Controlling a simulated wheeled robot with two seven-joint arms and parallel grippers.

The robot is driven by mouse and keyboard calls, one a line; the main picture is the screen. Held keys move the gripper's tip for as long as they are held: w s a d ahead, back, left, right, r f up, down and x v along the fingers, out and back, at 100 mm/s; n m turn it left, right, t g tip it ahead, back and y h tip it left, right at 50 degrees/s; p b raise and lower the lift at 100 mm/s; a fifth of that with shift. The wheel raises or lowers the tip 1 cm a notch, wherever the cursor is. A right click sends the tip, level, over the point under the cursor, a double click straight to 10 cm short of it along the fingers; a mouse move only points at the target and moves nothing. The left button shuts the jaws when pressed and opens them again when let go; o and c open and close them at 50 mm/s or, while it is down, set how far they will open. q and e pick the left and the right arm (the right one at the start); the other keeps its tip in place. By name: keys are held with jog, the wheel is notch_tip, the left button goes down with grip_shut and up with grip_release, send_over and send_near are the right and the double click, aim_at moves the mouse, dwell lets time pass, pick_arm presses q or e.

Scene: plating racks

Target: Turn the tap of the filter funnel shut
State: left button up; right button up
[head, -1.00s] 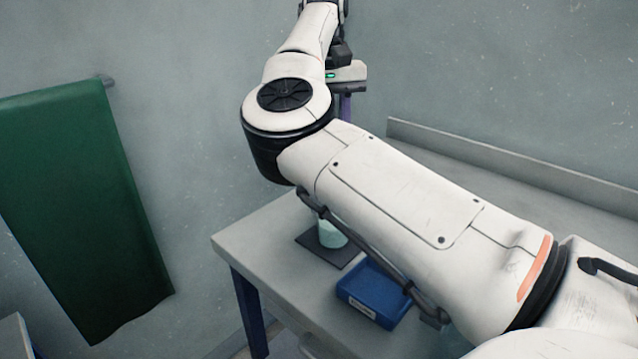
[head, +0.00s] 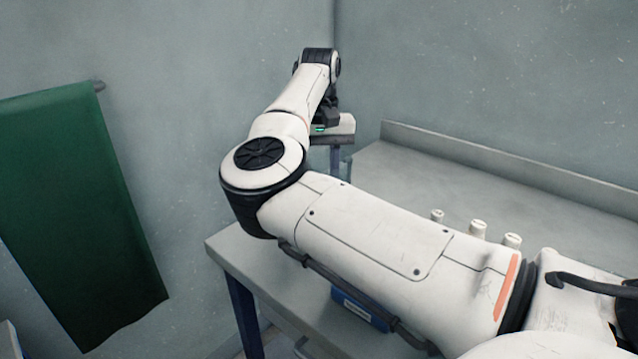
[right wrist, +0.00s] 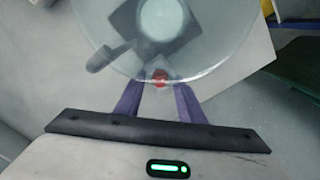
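In the right wrist view I look down through the clear round bowl of the filter funnel (right wrist: 220,62). A dark lever (right wrist: 105,56), which looks like the tap handle, sticks out to the left below it. A small red part (right wrist: 159,77) shows near the bowl's near edge. My right gripper (right wrist: 157,88) is open; its two purple fingers are apart, with the red part between them in the picture. The finger ends are blurred behind the glass, so I cannot tell contact. In the head view my right gripper (head: 336,155) points down; my arm hides most of the funnel. My left gripper is out of view.
Below the funnel, a pale round vessel (right wrist: 161,17) stands on a dark mat (right wrist: 127,22). In the head view, a blue tray (head: 360,309) is partly behind my arm. White-capped items (head: 478,228) stand on the grey table (head: 235,252). A green cloth (head: 85,215) hangs left.

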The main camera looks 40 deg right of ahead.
grip_shut()
jog(key=n, duration=0.4)
jog(key=shift+n, duration=0.3)
jog(key=n, duration=0.4)
jog(key=shift+r, duration=0.1)
jog(key=shift+w+n, duration=0.1)
jog(key=shift+n, duration=0.2)
dwell(0.4)
grip_release()
